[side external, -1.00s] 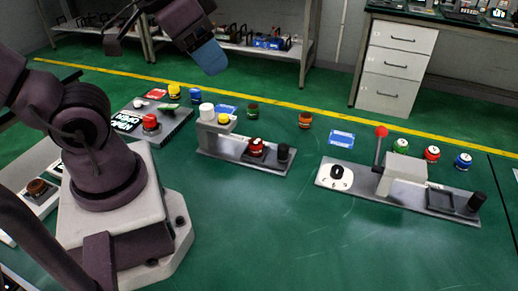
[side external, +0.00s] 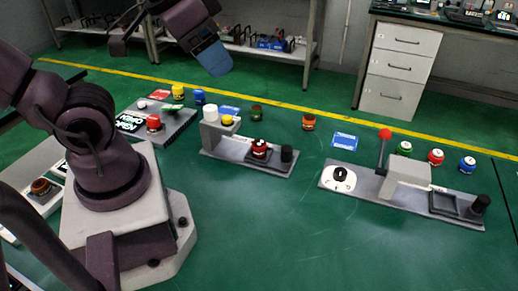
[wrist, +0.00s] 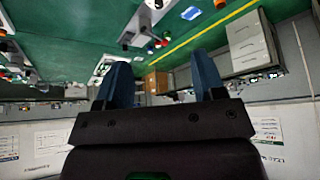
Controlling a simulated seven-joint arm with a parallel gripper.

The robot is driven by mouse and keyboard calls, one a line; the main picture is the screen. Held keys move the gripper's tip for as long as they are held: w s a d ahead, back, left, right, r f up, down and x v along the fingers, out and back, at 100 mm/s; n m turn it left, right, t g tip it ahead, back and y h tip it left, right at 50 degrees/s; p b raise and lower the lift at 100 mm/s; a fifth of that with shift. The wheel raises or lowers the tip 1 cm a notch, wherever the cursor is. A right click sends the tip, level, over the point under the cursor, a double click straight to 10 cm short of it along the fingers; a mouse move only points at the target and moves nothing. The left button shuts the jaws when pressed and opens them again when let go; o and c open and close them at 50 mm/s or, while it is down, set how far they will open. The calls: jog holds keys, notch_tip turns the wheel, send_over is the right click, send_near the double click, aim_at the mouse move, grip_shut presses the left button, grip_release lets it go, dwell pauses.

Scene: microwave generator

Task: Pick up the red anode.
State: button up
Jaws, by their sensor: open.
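My gripper (side external: 215,58) is raised high at the top left in the side view, well above and behind the table, far from the red pieces. In the wrist view its two blue fingers (wrist: 160,62) stand wide apart with nothing between them. A red round piece with a pale top (side external: 436,156) stands on the green table at the right, between a green piece (side external: 404,148) and a blue piece (side external: 467,164). Another red piece (side external: 259,145) sits in the middle fixture. A third red piece (side external: 153,123) is on the left panel. No label shows which is the anode.
The middle fixture (side external: 225,152) and the right fixture (side external: 345,184) stand on the table; the right one has an upright red-knobbed lever (side external: 385,135). Orange (side external: 309,122) and dark green (side external: 257,112) pieces stand behind. The table front is clear.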

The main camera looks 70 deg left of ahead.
jog(key=shift+o, duration=0.3)
jog(key=m+y, duration=1.2)
jog(key=m, duration=1.1)
send_near(259, 144)
jog(key=shift+n+g+y, duration=0.3)
jog(key=x, duration=0.3)
jog(key=w+x, duration=0.1)
jog(key=x, duration=0.1)
jog(key=shift+d+f, duration=0.1)
jog(key=shift+d, duration=0.15)
jog(key=shift+s+x, duration=0.15)
jog(key=shift+x, duration=1.2)
jog(key=shift+s+x, duration=0.15)
jog(key=shift+x, duration=1.15)
jog(key=shift+a, duration=0.1)
jog(key=c, duration=1.2)
